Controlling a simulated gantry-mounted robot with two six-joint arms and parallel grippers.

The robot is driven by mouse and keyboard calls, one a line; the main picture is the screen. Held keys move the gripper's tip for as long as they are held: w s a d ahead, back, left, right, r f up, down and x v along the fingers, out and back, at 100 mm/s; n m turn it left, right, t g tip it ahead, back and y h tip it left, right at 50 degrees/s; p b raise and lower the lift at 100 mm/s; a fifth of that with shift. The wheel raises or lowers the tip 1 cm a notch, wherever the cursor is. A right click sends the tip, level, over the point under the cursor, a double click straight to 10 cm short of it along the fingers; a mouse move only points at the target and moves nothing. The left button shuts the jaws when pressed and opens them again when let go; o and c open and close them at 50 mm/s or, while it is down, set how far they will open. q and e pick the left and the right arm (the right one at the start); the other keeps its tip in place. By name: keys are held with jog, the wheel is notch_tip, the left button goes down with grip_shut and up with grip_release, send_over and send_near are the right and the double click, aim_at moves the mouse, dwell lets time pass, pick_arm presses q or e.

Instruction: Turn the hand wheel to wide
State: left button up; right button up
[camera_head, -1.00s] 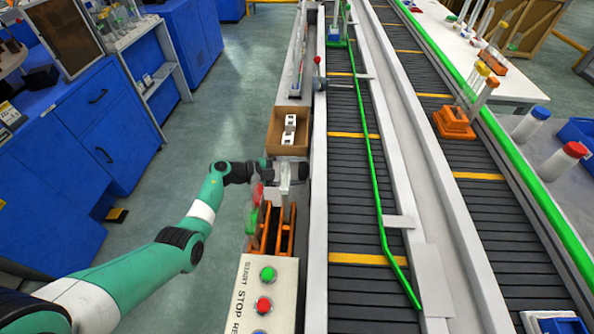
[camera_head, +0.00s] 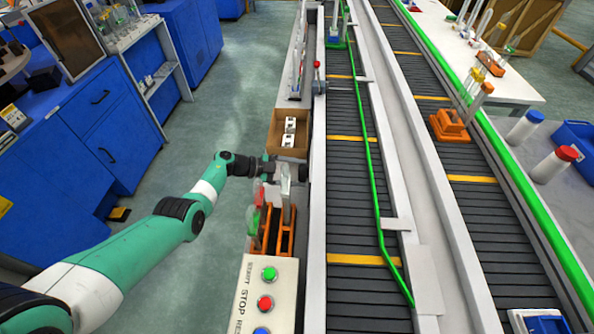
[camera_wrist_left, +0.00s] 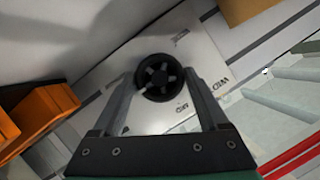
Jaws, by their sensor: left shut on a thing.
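The hand wheel (camera_wrist_left: 159,77) is a black spoked wheel on a pale panel (camera_wrist_left: 115,68) in the left wrist view. My left gripper (camera_wrist_left: 160,85) has one finger on each side of the wheel and is shut on its rim. Small upside-down lettering is printed on the panel beside the wheel; one mark looks like MID and another like WIDE. My right gripper is in neither view.
An orange rack (camera_head: 279,232) stands just in front of the gripper, and a brown box (camera_head: 288,136) behind it. A button panel (camera_head: 266,290) is nearer. The conveyor (camera_head: 350,200) runs along the right. Open floor (camera_head: 215,130) lies left.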

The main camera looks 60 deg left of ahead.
pick_arm(q)
jog(key=shift+n+g+h+b, duration=0.4)
jog(key=shift+n+g+b, duration=0.1)
jog(key=shift+n, duration=0.3)
jog(key=o, duration=1.3)
jog(key=shift+c, duration=0.2)
jog(key=shift+s+a+r, duration=0.1)
jog(key=shift+a+r, duration=0.05)
jog(key=p+v, duration=0.5)
jog(key=v, duration=0.6)
jog(key=shift+s, duration=0.15)
